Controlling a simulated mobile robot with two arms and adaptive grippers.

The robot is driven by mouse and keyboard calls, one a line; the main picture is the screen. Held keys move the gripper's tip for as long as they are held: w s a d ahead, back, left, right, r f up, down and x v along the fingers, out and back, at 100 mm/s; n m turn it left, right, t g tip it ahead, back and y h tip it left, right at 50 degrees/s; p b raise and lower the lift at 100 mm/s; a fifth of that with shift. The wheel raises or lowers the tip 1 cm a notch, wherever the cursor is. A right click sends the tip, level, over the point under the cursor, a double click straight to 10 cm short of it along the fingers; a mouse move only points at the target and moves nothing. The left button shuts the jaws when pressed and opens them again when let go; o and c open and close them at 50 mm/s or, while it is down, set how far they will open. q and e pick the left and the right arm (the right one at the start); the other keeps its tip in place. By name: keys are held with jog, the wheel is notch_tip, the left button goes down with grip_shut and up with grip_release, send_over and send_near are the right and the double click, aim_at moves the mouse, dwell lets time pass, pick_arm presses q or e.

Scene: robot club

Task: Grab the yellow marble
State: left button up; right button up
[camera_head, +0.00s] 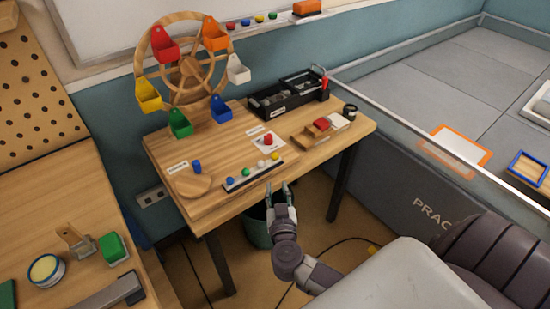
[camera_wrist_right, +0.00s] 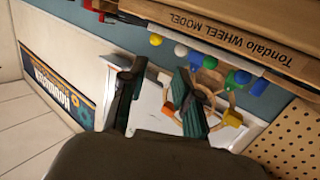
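The yellow marble (camera_head: 275,156) sits at the right end of a row of marbles on a narrow rack (camera_head: 250,175) along the table's front edge. It also shows in the right wrist view (camera_wrist_right: 155,40), just beyond my fingertips. A white marble (camera_head: 261,164), a green marble (camera_head: 245,172) and a blue marble (camera_head: 230,180) are in the same row. My right gripper (camera_head: 279,185) is open and empty, just in front of the table edge near the yellow marble, apart from it. Its two fingers show spread in the wrist view (camera_wrist_right: 159,68). My left gripper is not in view.
A wooden wheel with coloured buckets (camera_head: 190,65) stands at the back of the table (camera_head: 210,205). A red piece on a white card (camera_head: 258,147), a round wooden disc (camera_head: 192,184) and a black organiser (camera_head: 285,98) are nearby. A bin (camera_head: 256,230) stands below.

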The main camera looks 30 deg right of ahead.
aim_at(275, 158)
jog(key=shift+m+g, duration=0.3)
jog(key=shift+g, duration=0.2)
jog(key=x, duration=0.4)
jog(key=b+x, duration=0.1)
jog(key=x, duration=0.8)
jog(key=shift+d+r, duration=0.25)
jog(key=shift+r, duration=0.05)
jog(key=shift+r, duration=0.1)
jog(key=c, duration=0.5)
